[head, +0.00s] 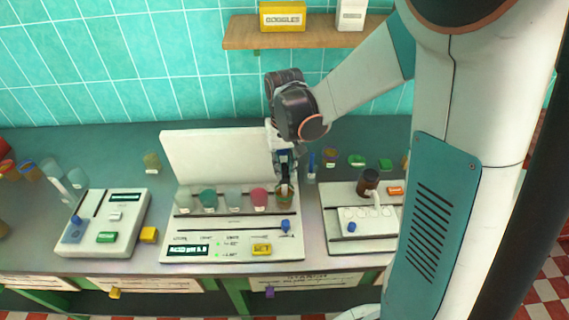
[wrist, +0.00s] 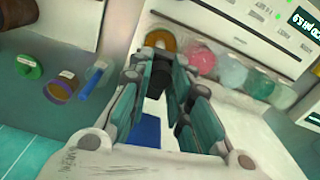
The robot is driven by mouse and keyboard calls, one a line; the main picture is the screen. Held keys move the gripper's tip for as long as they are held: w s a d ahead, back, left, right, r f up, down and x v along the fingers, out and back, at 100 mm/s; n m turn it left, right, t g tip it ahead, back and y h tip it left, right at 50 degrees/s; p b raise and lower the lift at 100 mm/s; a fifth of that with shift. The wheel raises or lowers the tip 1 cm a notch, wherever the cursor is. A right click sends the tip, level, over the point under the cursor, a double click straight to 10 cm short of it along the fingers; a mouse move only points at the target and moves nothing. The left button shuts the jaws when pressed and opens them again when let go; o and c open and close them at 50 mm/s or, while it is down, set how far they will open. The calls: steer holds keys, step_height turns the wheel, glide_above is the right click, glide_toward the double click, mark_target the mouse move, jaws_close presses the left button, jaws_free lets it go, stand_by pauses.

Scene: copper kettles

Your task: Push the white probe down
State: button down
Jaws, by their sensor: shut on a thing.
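My gripper (head: 286,172) points down at the right end of the white pH meter (head: 190,229). In the wrist view its fingers (wrist: 165,78) are closed around a narrow piece with a dark end, a white stretch and a blue block, which I take to be the white probe (wrist: 154,108). The fingers and wrist hide most of it. An orange-brown cup (head: 284,200) stands right below the fingertips; its rim (wrist: 160,37) shows just beyond the dark end. I cannot tell whether the probe's tip is inside the cup.
A pink cup (head: 259,199), a teal cup (head: 208,199) and other cups stand in the same row. The meter's raised white panel (head: 215,158) is behind them. A white device with a brown cylinder (head: 369,181) stands at right, another instrument (head: 104,222) at left.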

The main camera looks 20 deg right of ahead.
steer(key=c, duration=1.4)
jaws_free()
steer(key=shift+f, duration=0.1)
steer(key=shift+c, duration=0.2)
step_height(320, 180, up, 12)
steer(key=s+f+n+t+b, duration=0.1)
steer(key=s+t+b, duration=0.2)
steer(key=s, duration=0.4)
steer(key=s+f+t+b, duration=0.2)
steer(key=s+t+b, duration=0.1)
steer(key=s, duration=0.5)
steer(key=shift+s+f+n+t, duration=0.2)
steer(key=shift+f+n+t, duration=0.15)
steer(key=shift+t, duration=0.25)
